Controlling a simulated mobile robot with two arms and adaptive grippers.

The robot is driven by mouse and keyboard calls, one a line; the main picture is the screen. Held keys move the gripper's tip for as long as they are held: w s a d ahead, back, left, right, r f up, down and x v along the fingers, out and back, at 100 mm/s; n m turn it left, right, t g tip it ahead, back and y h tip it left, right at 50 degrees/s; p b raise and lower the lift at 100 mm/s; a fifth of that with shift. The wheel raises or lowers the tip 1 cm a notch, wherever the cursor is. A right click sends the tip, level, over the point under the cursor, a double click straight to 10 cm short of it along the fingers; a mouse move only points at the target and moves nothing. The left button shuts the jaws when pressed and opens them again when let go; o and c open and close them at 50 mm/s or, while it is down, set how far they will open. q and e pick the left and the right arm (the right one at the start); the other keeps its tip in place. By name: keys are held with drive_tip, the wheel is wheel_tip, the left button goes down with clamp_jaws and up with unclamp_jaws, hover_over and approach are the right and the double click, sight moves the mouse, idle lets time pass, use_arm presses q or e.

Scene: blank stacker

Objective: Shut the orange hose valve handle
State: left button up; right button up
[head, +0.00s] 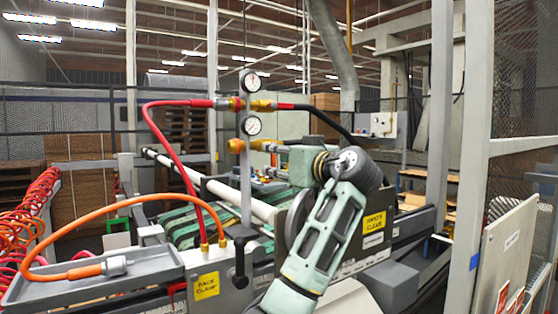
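The orange hose (140,202) arches from a grey coupling (115,265) in a tray at the lower left to a brass fitting (222,242) on the grey block. A valve post with two gauges carries an upper brass fitting (262,104) and a lower brass fitting (238,146). I cannot pick out the orange valve handle clearly; it may be at the lower fitting. My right gripper is not in view.
A red hose (168,140) and a black hose (325,118) join the upper fitting. The tray (150,268) stands at the lower left, near coiled red hoses (30,205). A black crank (240,262) hangs below the post. A mesh fence (525,80) bounds the right.

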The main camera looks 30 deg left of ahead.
use_arm(q)
drive_tip(key=v, duration=1.1)
drive_tip(key=shift+d, duration=0.4)
